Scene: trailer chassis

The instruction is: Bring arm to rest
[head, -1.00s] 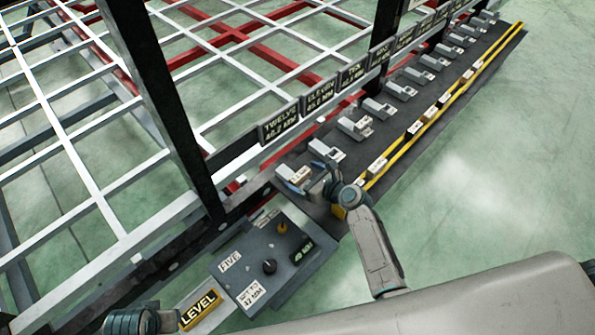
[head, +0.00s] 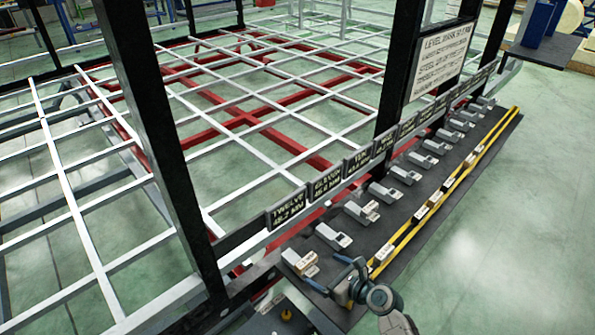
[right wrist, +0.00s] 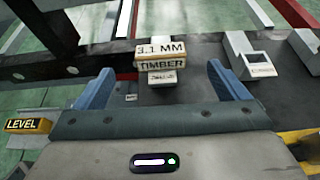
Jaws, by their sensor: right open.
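My right gripper (head: 334,279) is at the near end of the dark rail, just in front of the nearest grey holder. It is open and empty. In the right wrist view its two blue fingers (right wrist: 160,88) stand wide apart. A pale block marked "3.1 MM" and "TIMBER" (right wrist: 160,50) sits on a grey holder beyond and between the fingers, apart from both. The same block shows in the head view (head: 308,264). My left gripper is not in view.
Grey holders (head: 383,192) line the dark rail (head: 400,215), beside a yellow strip (head: 440,195) carrying small blocks. Black posts (head: 160,140) and a white-and-red frame (head: 245,120) stand left. A "LEVEL" label (right wrist: 27,125) lies left in the wrist view.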

